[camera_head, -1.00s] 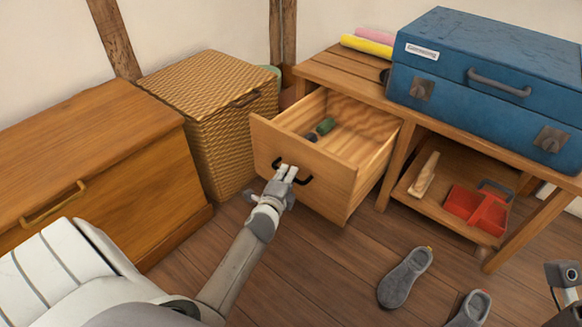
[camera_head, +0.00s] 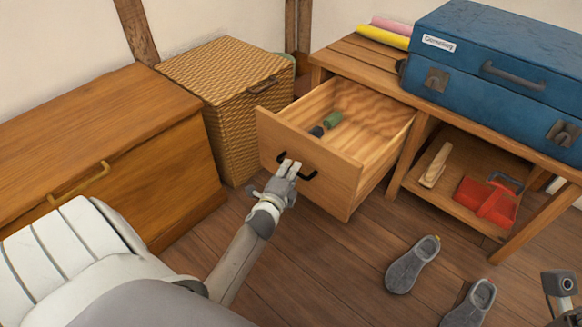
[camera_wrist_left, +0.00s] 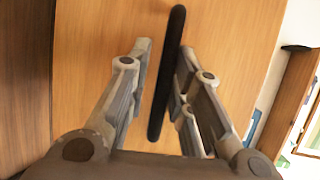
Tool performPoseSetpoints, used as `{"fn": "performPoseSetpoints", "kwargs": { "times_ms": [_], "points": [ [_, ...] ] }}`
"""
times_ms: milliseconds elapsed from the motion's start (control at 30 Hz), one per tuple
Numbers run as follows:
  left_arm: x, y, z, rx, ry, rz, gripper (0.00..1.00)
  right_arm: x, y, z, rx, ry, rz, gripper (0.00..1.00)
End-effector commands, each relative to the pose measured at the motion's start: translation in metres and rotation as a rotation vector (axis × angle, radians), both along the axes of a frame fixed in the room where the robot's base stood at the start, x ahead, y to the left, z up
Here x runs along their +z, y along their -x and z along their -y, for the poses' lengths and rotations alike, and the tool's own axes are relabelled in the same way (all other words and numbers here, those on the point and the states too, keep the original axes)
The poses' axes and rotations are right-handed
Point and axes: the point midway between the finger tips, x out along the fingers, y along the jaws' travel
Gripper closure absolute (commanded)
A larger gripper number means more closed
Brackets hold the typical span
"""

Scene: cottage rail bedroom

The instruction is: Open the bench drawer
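The bench drawer (camera_head: 310,166) is pulled well out of the wooden bench (camera_head: 424,118), and its inside shows. Its dark bar handle (camera_head: 308,176) is on the front panel. My left gripper (camera_head: 290,168) is at the handle. In the left wrist view the handle (camera_wrist_left: 167,75) runs between the two fingers of my left gripper (camera_wrist_left: 164,52). The right-hand finger is close against the bar, and a gap shows on the left side, so the fingers look open around it.
A green item (camera_head: 332,119) lies in the drawer. A blue suitcase (camera_head: 470,95) stands on the bench; a red dustpan (camera_head: 488,202) is on its lower shelf. A wicker hamper (camera_head: 235,120) and wooden chest (camera_head: 160,165) stand left. Grey slippers (camera_head: 412,265) lie on the floor.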

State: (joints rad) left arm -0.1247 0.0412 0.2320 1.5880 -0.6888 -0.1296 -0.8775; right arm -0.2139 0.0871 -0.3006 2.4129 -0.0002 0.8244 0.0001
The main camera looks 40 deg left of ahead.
Motion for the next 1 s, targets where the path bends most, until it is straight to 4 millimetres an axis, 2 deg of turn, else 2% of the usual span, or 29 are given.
{"fn": "performPoseSetpoints", "kwargs": {
  "times_ms": [233, 367, 467, 800, 1000],
  "points": [
    [0.002, -0.001, 0.0, -0.001, 0.0, 0.005, 0.79, -0.002, -0.001, 0.0, -0.001, 0.002, -0.009, 0.6],
    [0.003, 0.006, 0.003, -0.001, -0.001, 0.004, 0.79, -0.001, -0.001, 0.0, -0.001, 0.001, -0.007, 0.6],
    [0.005, 0.019, 0.007, -0.001, 0.0, 0.004, 0.79, -0.001, -0.001, 0.0, -0.001, 0.001, -0.005, 0.6],
    [0.016, 0.08, 0.026, 0.001, 0.0, 0.001, 0.79, -0.001, 0.0, 0.0, 0.0, 0.0, -0.003, 0.6],
    [0.021, 0.104, 0.034, 0.001, 0.001, 0.003, 0.79, -0.001, 0.0, 0.0, 0.0, 0.0, -0.003, 0.6]
  ]
}}
